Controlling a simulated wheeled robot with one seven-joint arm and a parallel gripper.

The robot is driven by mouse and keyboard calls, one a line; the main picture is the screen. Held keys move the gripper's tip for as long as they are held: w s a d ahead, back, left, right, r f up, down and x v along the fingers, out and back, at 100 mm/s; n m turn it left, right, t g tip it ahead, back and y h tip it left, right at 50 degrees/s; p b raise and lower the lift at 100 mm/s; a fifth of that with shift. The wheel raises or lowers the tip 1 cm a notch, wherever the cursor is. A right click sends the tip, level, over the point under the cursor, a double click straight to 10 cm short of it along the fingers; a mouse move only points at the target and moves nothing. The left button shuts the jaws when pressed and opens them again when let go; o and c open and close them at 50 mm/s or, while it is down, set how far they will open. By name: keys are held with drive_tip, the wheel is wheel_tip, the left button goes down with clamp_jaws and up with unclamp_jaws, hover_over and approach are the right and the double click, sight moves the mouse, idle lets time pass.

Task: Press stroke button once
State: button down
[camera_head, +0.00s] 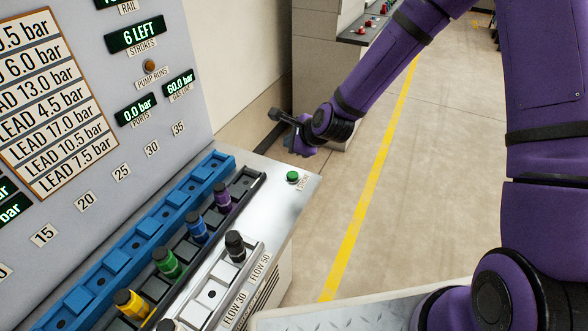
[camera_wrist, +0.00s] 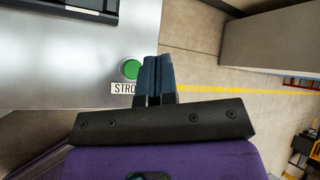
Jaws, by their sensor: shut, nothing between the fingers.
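The green stroke button (camera_head: 292,176) sits on the right end of the metal console top, with a small label beside it that reads "STROKE". In the wrist view the green button (camera_wrist: 130,69) is just left of the fingertips, with its label (camera_wrist: 124,88) partly covered by the fingers. My gripper (camera_head: 299,148) is shut and empty. It hangs above and beyond the button in the head view, apart from it. The shut fingers also show in the wrist view (camera_wrist: 153,62), close together. The strokes display (camera_head: 136,35) reads "6 LEFT".
The console panel (camera_head: 60,150) carries pressure displays and a list of LEAD values. A blue rail (camera_head: 140,240) holds slots, beside a dark rail with purple, blue, green and yellow pegs. A black-knobbed peg (camera_head: 236,246) stands at the FLOW 50 slot. Open floor lies right of the console.

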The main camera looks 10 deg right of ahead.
sight(292, 175)
drive_tip(key=shift+f, duration=0.1)
idle(0.3)
drive_tip(key=shift+f, duration=4.3)
drive_tip(key=shift+f, duration=0.4)
drive_tip(key=shift+f, duration=0.5)
drive_tip(key=shift+r, duration=0.9)
drive_tip(key=shift+r, duration=0.1)
drive_tip(key=shift+r, duration=2.45)
